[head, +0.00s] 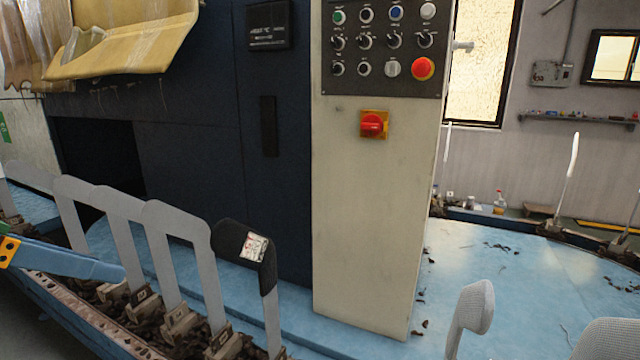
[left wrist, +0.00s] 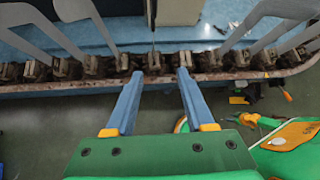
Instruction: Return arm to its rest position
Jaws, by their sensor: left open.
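My left gripper (head: 118,272) comes in low at the left edge of the head view, with only part of its blue fingers showing. In the left wrist view its two blue fingers (left wrist: 160,76) are spread apart with nothing between them. A black sock with a white and red label (head: 243,248) covers the top of one grey board, just right of the gripper and apart from it. Bare grey boards (head: 128,205) stand in a row left of the sock.
Brown clamps (head: 180,325) hold the boards along the blue conveyor's rusty edge; they also show in the left wrist view (left wrist: 154,62). A cream control cabinet (head: 370,220) stands behind. White-covered boards (head: 472,310) stand at the lower right. Grey floor (left wrist: 35,130) lies below the conveyor edge.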

